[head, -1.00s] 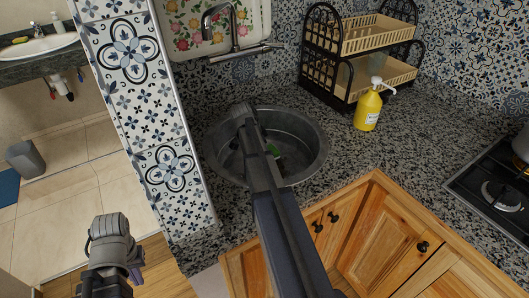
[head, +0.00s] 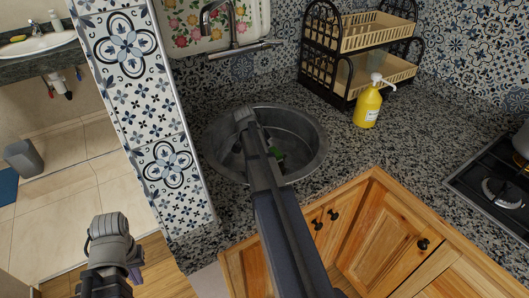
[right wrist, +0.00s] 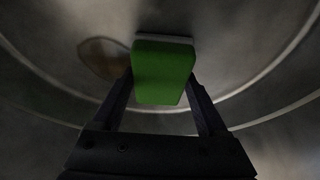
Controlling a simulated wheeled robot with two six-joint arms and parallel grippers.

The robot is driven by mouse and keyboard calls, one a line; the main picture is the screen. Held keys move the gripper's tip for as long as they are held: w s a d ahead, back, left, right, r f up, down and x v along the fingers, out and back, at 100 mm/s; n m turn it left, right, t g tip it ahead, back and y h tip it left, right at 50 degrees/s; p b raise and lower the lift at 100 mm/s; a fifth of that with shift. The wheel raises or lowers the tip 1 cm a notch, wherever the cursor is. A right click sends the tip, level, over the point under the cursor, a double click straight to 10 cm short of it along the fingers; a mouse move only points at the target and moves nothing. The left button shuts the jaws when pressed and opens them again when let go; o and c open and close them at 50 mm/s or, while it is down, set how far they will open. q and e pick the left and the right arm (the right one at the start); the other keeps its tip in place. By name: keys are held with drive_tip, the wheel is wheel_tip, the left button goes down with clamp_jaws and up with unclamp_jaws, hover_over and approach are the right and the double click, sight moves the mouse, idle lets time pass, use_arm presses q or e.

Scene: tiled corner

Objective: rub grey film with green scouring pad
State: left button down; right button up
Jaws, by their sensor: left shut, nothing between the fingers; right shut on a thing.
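The green scouring pad (right wrist: 163,72) is held between the fingers of my right gripper (right wrist: 162,88) in the right wrist view, with a pale edge at its far end. In the head view a bit of the pad (head: 277,153) shows inside the round metal sink (head: 309,138), beside my right arm, which hides most of that gripper. A dull brownish patch (right wrist: 100,58) lies on the metal left of the pad; I cannot tell whether it is the grey film or the drain. My left gripper (head: 135,273) is shut and empty at the lower left, away from the sink.
A tap (head: 234,30) stands behind the sink. A yellow soap bottle (head: 367,108) and a black two-tier rack (head: 345,85) are to its right on the speckled counter (head: 400,150). A stove (head: 490,185) is at the far right. A tiled wall end (head: 165,130) borders the sink's left.

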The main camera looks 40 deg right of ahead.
drive_tip(key=shift+s+a+f, duration=0.1)
drive_tip(key=shift+s+a, duration=0.05)
drive_tip(key=shift+s, duration=0.9)
drive_tip(key=shift+s+a+f, duration=0.1)
drive_tip(key=shift+s, duration=1.2)
drive_tip(key=shift+s+a+r, duration=0.1)
drive_tip(key=shift+s, duration=0.75)
drive_tip(key=shift+s+a+r, duration=0.1)
drive_tip(key=shift+s, duration=0.75)
drive_tip(key=shift+s, duration=0.15)
drive_tip(key=shift+s+a+f, duration=0.1)
drive_tip(key=shift+s+a, duration=0.05)
drive_tip(key=shift+s, duration=0.65)
drive_tip(key=shift+s+a+f, duration=0.1)
drive_tip(key=shift+s+a, duration=0.05)
drive_tip(key=shift+s, duration=0.65)
drive_tip(key=shift+d, duration=0.1)
